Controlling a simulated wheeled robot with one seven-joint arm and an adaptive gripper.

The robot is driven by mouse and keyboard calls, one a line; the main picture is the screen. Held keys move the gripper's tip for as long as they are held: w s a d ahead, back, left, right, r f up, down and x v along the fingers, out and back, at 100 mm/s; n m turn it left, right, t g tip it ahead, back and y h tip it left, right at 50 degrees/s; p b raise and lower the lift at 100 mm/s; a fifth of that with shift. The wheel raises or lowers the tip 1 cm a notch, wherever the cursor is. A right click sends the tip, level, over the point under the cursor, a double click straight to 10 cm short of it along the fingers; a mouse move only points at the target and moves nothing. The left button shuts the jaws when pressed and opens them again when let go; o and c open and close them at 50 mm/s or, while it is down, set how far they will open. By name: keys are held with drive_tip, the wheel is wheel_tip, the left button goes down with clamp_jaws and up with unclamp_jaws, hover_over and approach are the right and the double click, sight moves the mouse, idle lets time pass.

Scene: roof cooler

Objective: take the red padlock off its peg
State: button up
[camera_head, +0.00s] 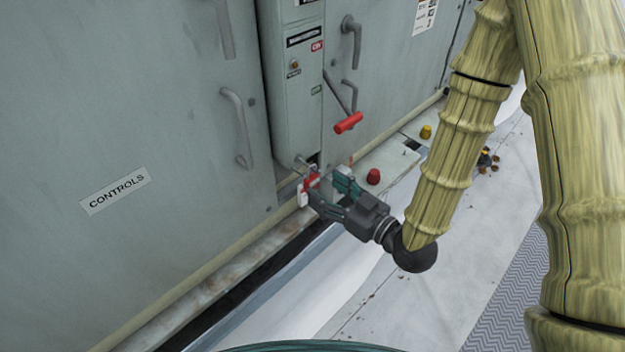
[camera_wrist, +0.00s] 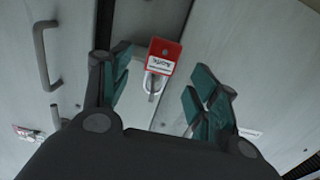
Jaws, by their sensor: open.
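The red padlock (camera_wrist: 165,49) shows in the wrist view with a white label and a pale shackle, between my spread fingers. My gripper (camera_wrist: 160,64) is open, with a visible gap on each side of the padlock. In the head view my gripper (camera_head: 326,184) is at the lower end of the narrow grey panel. Red of the padlock (camera_head: 311,181) shows by its fingertips there, partly covered. I cannot make out the peg clearly or how the shackle sits on it.
Grey cabinet doors (camera_head: 150,100) with handles stand behind and left. A red knob (camera_head: 374,176) and a yellow knob (camera_head: 426,131) stand to the right. Pale floor (camera_head: 450,260) is mostly clear in front.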

sight(315, 181)
drive_tip(key=shift+w+a+r+p, duration=0.1)
drive_tip(key=shift+w+a+p, duration=0.2)
drive_tip(key=shift+w+p, duration=0.05)
drive_tip(key=shift+p+x, duration=1)
drive_tip(key=shift+x, duration=1.2)
drive_tip(key=c, duration=1.2)
